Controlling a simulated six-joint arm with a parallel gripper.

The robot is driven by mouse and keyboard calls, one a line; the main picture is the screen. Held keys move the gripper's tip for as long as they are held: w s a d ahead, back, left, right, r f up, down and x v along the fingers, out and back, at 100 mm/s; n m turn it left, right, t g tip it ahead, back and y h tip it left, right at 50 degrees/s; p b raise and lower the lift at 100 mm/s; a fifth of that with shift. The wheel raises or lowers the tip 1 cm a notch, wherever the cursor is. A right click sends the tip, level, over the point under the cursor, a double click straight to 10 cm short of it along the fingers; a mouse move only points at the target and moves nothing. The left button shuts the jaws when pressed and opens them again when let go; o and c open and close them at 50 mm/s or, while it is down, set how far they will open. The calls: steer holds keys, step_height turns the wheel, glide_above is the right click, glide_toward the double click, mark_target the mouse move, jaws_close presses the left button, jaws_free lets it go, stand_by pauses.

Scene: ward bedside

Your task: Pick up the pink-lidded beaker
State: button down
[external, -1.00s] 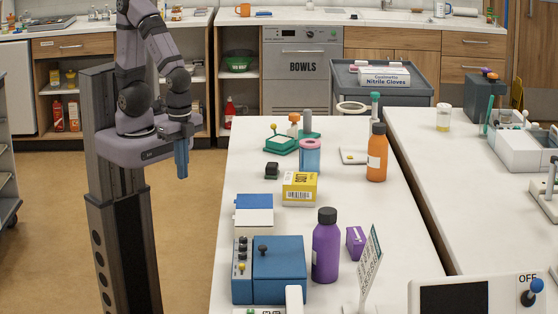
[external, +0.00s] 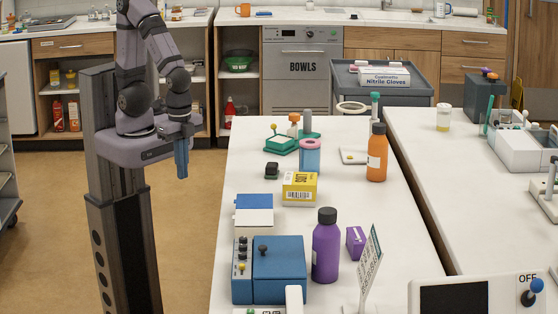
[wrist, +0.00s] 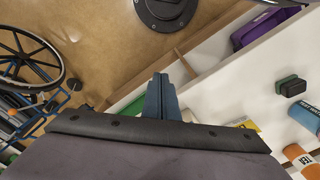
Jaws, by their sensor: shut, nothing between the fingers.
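The pink-lidded beaker (external: 310,156) stands upright on the white table. It has a blue translucent body and a pink ring-like lid. In the wrist view, a blue cylinder (wrist: 305,122) at the right edge looks like its body; the lid is not clear there. My gripper (external: 182,168) hangs to the left of the table, well apart from the beaker, with its blue fingers together and empty. The closed fingers also show in the middle of the wrist view (wrist: 160,88).
Near the beaker are a yellow box (external: 299,187), a small dark block (external: 271,170), a green-based item (external: 281,146) and an orange bottle (external: 377,155). A purple bottle (external: 326,247) and a blue device (external: 279,272) stand nearer the camera. Bare tabletop lies right of the yellow box.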

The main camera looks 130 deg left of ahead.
steer(key=c, duration=2.5)
jaws_free()
steer(key=o, duration=1.9)
steer(key=shift+c, duration=0.2)
steer(key=shift+r, duration=0.1)
